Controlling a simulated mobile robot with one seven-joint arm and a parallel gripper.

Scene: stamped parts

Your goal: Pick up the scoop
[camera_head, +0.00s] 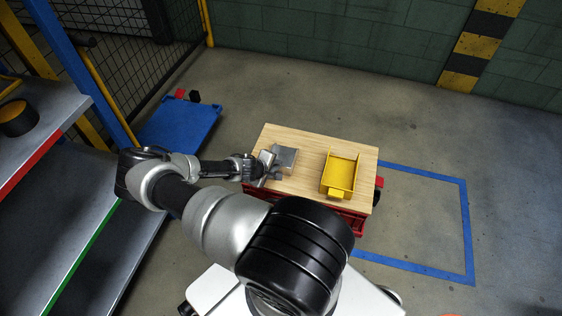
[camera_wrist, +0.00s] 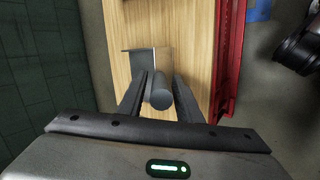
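The scoop is a grey metal piece with a flat, bent pan (camera_head: 285,157) at the left end of a wooden tabletop (camera_head: 309,147). In the wrist view its round dark handle (camera_wrist: 161,98) points toward my camera, and part of its grey pan (camera_wrist: 140,61) lies beyond it. My gripper (camera_head: 265,167) is at the scoop, at the left edge of the tabletop. In the wrist view the two fingers (camera_wrist: 164,82) stand on either side of the handle, very close to it. I cannot tell whether they touch it.
A yellow bin (camera_head: 341,173) stands on the right half of the tabletop. The top sits on a red base (camera_head: 350,221), with blue floor tape (camera_head: 465,230) to its right. Grey shelving (camera_head: 60,215) and a blue platform (camera_head: 180,130) are at the left.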

